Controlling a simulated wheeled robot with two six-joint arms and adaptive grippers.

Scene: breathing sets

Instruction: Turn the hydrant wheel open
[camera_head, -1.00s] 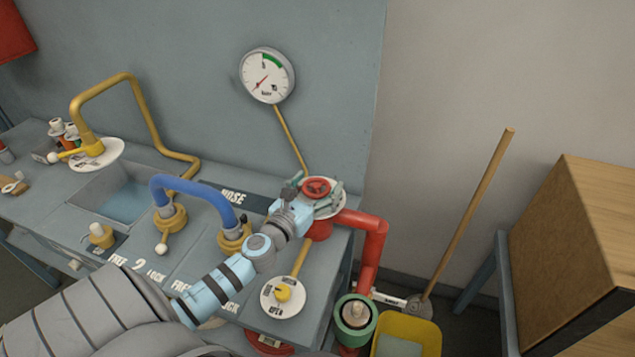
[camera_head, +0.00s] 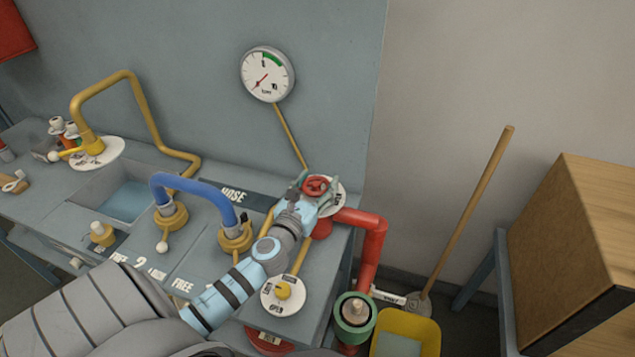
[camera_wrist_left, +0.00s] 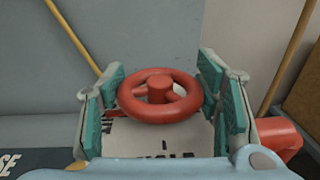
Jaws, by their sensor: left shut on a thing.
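The red hydrant wheel (camera_head: 316,184) sits on top of the red hydrant, over a round white plate (camera_head: 338,200) with lettering, at the right end of the bench. My left gripper (camera_head: 317,190) is at the wheel, with one finger on each side of it. In the left wrist view the wheel (camera_wrist_left: 160,96) lies between the two green-padded fingers, which are closed on its rim. The lettering on the plate (camera_wrist_left: 160,140) is partly hidden by the wheel and the gripper. My right gripper is not in view.
A pressure gauge (camera_head: 267,74) hangs on the wall behind. A blue hose (camera_head: 190,184) arches over the bench to the left. A yellow-knobbed dial (camera_head: 284,291) is below my left arm. A yellow bucket (camera_head: 405,335) and a broom (camera_head: 470,210) stand on the floor at right.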

